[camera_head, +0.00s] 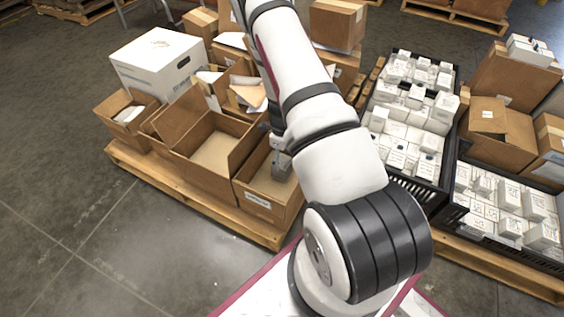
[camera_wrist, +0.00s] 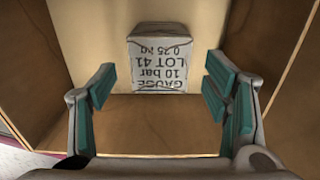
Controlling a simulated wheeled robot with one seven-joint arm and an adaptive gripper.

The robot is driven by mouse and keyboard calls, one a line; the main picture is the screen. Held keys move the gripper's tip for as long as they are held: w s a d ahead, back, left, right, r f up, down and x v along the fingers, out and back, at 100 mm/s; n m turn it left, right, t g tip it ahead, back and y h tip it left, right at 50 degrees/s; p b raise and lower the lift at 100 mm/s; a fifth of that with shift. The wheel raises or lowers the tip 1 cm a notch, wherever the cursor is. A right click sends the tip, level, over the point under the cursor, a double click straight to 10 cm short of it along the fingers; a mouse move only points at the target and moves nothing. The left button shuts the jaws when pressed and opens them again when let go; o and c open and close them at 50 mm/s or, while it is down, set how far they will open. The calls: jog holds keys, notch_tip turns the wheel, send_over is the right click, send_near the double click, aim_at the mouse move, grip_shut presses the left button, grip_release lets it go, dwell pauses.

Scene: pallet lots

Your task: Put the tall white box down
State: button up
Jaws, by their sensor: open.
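The tall white box (camera_wrist: 160,62) is in the wrist view, with upside-down print reading GAUGE, LOT 41, 10 bar and 0.25 kg. Nothing is held. In the head view my gripper (camera_head: 280,145) points down into the front right carton (camera_head: 258,205) on the left pallet. My arm hides part of that carton.
Beside it stands another open carton (camera_head: 207,150), which looks empty. A large white box (camera_head: 158,60) is behind. Black crates (camera_head: 440,195) of small white boxes stand to the right. The floor (camera_head: 100,250) at front left is clear.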

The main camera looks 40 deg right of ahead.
jog(key=shift+r+p, duration=0.65)
jog(key=shift+r, duration=1.75)
